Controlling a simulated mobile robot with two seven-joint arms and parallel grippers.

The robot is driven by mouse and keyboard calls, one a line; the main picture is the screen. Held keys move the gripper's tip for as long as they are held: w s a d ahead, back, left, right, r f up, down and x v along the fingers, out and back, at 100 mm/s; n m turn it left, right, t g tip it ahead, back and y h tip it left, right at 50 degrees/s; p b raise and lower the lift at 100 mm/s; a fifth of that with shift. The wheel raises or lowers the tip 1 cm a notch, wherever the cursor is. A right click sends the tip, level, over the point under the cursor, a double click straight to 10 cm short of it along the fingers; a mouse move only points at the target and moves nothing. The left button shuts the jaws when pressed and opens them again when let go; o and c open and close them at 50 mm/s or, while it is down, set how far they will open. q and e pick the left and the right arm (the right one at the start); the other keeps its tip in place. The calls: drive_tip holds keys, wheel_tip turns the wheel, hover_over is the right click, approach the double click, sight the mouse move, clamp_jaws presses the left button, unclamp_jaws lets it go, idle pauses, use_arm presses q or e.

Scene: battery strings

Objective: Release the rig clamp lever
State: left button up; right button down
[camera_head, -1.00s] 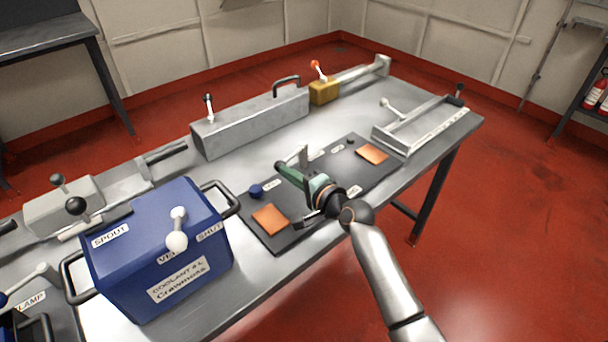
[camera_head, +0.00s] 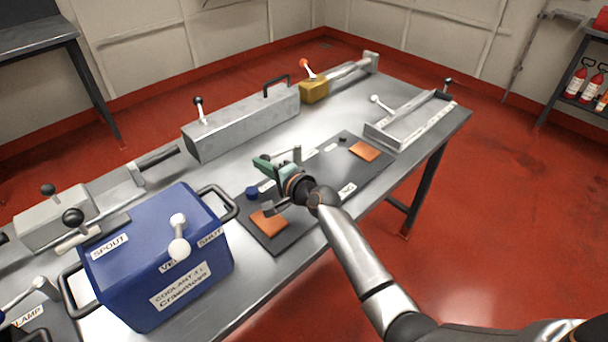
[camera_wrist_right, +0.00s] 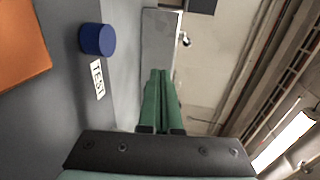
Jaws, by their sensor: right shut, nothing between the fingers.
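My right gripper (camera_head: 262,163) reaches over the dark board (camera_head: 262,238); its green fingers are closed together and empty, as the right wrist view (camera_wrist_right: 161,97) shows. A pale grey lever (camera_head: 288,152) stands on the board close beside the gripper; whether they touch cannot be told. A blue button (camera_head: 252,193) also shows in the right wrist view (camera_wrist_right: 97,39), beside a TEST label (camera_wrist_right: 97,80). At the bottom left, another lever (camera_head: 22,304) lies near a label (camera_head: 28,316) partly cut off, reading "LAMP". Which lever is the rig clamp's is not clear. My left gripper is out of view.
A blue coolant box (camera_head: 130,262) with handles stands left of the board. A long grey box (camera_head: 240,125) with a black-knobbed lever and a yellow block (camera_head: 313,92) stand behind. A grey tray frame (camera_head: 410,125) is at the right. Orange pads (camera_head: 364,151) lie on the board.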

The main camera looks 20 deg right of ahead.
idle(0.6)
drive_tip(key=p+v, duration=0.1)
drive_tip(key=v, duration=1.1)
drive_tip(key=shift+s+p, duration=0.15)
drive_tip(key=shift+p, duration=0.25)
